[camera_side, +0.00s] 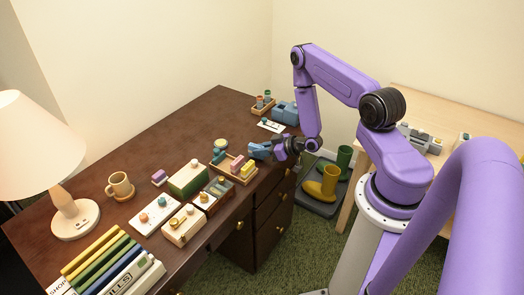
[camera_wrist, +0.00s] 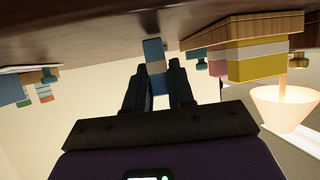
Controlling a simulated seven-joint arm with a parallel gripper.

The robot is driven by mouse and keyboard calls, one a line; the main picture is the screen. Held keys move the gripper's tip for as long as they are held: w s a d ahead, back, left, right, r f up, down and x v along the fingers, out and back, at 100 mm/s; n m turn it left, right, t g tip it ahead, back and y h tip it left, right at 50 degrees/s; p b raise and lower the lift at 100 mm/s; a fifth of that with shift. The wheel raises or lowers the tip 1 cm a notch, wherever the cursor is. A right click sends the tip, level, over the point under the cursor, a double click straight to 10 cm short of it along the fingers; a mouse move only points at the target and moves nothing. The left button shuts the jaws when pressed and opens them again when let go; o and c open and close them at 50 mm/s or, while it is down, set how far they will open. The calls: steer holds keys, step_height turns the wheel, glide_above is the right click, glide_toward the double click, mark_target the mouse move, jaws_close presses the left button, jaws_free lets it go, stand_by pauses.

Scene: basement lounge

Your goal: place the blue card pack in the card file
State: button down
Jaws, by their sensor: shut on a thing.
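The blue card pack (camera_wrist: 154,52), with a pale band across it, is between the fingers of my gripper (camera_wrist: 160,82) in the wrist view. In the side view, my gripper (camera_side: 276,150) is at the right edge of the desk, shut on the blue pack (camera_side: 258,151). A wooden tray holding pink and yellow packs, apparently the card file (camera_side: 244,180), is just left of and below the held pack in the side view. The tray (camera_wrist: 262,24) appears inverted at upper right in the wrist view. Whether the pack touches the tray is unclear.
A blue object (camera_side: 286,111) and a small bottle rack (camera_side: 260,109) are at the back. A lamp (camera_side: 72,215), mug (camera_side: 120,186) and books (camera_side: 105,260) occupy the near left.

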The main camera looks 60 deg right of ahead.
steer(key=shift+f, duration=0.25)
steer(key=c, duration=1)
jaws_free()
steer(key=shift+o, duration=0.2)
